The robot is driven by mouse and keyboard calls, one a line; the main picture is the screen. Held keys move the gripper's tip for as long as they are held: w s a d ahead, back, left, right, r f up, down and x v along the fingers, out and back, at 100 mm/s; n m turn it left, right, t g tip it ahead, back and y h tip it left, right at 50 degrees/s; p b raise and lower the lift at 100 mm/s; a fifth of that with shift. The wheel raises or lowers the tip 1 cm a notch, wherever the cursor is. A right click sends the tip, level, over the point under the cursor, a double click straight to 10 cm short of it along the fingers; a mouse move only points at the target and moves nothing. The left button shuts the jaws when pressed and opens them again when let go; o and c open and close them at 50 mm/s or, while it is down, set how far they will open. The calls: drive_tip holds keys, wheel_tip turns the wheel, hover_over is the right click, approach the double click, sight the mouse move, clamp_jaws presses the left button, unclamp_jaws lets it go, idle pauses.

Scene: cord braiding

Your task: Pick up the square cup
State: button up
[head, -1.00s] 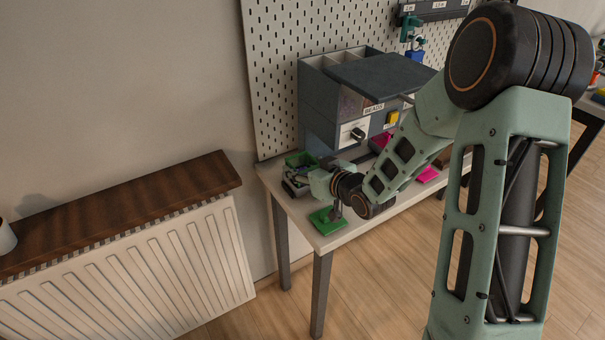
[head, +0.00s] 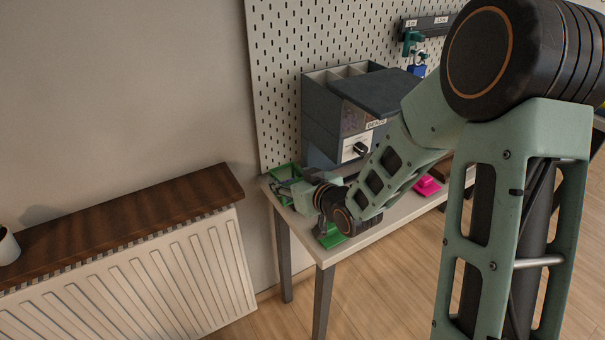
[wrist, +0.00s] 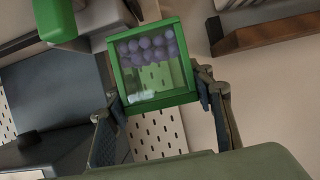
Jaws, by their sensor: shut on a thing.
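The square cup (wrist: 181,89) has a green square rim and clear walls. Purple round beads (wrist: 147,49) show inside its frame in the wrist view. My gripper (wrist: 158,105) has one finger on each side of the cup and is shut on it. In the head view the green cup (head: 285,171) shows at the far left end of the table, at the tip of my gripper (head: 297,185). The cup looks tilted in the wrist view. My wrist partly hides the fingers in the head view, so I cannot tell how high the cup is.
A grey drawer cabinet (head: 320,115) stands on the white table (head: 390,212) against the pegboard (head: 290,50). A green object (head: 331,237) is near the front left table corner. A pink item (head: 427,186) lies further right. A wooden-topped radiator (head: 130,215) stands left.

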drive_tip(key=s+a, duration=0.8)
drive_tip(key=a, duration=0.1)
drive_tip(key=shift+s+a+b, duration=0.1)
drive_tip(key=shift+s+b, duration=0.15)
drive_tip(key=shift+b, duration=0.15)
